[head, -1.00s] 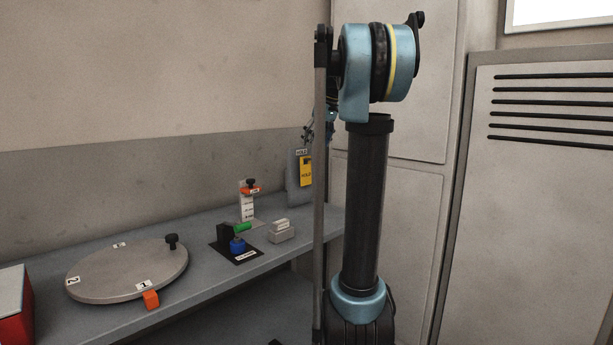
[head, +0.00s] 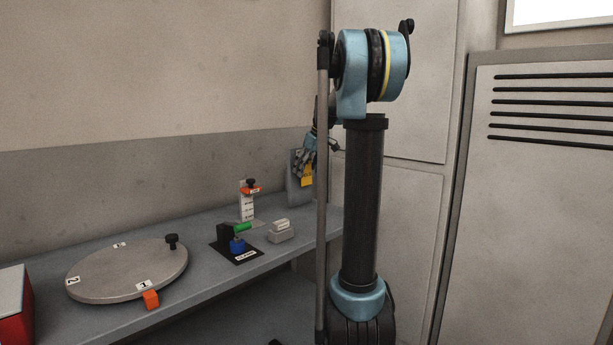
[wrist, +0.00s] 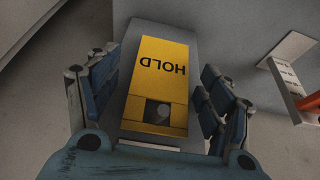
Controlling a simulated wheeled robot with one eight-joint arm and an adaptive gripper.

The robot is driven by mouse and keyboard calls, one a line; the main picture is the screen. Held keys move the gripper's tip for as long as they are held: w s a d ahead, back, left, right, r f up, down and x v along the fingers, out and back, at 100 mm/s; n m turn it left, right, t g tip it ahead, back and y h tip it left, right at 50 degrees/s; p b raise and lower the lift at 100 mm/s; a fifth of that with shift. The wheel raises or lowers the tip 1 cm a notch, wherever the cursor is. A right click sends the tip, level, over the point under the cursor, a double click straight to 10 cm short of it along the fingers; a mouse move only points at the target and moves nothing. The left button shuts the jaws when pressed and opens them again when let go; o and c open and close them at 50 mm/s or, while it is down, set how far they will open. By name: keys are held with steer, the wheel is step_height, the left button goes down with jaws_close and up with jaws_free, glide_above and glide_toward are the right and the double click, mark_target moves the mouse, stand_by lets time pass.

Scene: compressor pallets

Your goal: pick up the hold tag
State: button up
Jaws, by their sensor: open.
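The hold tag (wrist: 163,84) is a yellow card with the word HOLD, upside down in the wrist view, and a dark square with a round light spot near its lower edge. It lies against a grey upright board (wrist: 183,32). My gripper (wrist: 160,85) is open, with one finger on each side of the tag and a visible gap to it on both sides. In the head view the gripper (head: 304,157) is in front of the board and covers most of the tag; only the tag's lower part (head: 307,181) shows.
On the grey bench (head: 205,285) are a round plate (head: 125,270) with a black knob, a small fixture with a green part (head: 243,227), a grey block (head: 281,233), and a white stand with an orange part (head: 248,203). A red box (head: 14,308) stands at the left.

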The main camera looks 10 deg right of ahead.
steer(key=shift+w+f, duration=0.1)
steer(key=shift+f, duration=0.25)
steer(key=shift+c, duration=0.3)
steer(key=c, duration=0.9)
steer(key=shift+r, duration=0.15)
